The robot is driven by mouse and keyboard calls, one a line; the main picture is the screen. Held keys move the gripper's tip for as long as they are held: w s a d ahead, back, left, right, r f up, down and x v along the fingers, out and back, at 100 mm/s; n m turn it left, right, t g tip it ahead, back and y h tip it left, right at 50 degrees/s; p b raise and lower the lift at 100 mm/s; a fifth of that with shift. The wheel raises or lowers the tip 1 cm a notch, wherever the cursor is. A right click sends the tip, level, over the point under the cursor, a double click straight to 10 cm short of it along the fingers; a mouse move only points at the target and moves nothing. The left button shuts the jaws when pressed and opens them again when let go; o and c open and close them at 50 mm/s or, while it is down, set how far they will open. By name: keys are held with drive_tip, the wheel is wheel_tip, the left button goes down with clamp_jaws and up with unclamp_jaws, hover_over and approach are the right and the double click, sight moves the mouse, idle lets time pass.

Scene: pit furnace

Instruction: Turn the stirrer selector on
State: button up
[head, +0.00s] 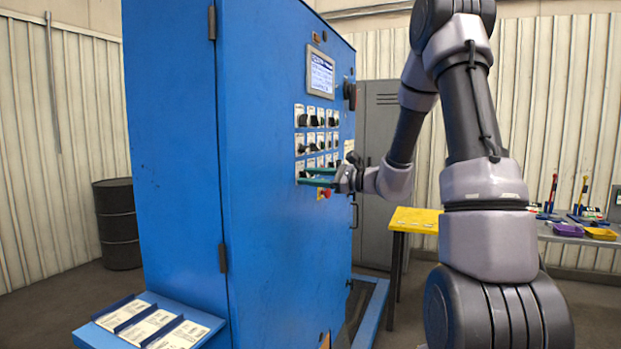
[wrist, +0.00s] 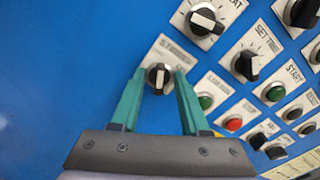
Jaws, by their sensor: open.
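The stirrer selector (wrist: 158,77) is a black rotary knob with a pale pointer bar on a white labelled plate, partly readable as "STIRRER", in the wrist view. My gripper (wrist: 159,72) has its two green fingers open, one on each side of the knob. I cannot tell whether the fingers touch it. In the head view my gripper (head: 313,177) is at the lower left of the control panel on the blue cabinet (head: 265,220). The selector is hidden behind the fingers there.
Close by in the wrist view are a green button (wrist: 205,102), a red button (wrist: 234,124) and other knobs, such as the set time knob (wrist: 246,66). A screen (head: 320,72) sits above the panel. A yellow table (head: 415,220) stands behind my arm.

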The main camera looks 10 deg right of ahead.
clamp_jaws()
drive_tip(key=m, duration=1.1)
drive_tip(key=shift+w+d+m, duration=0.15)
drive_tip(key=shift+m, duration=0.25)
idle(0.5)
unclamp_jaws()
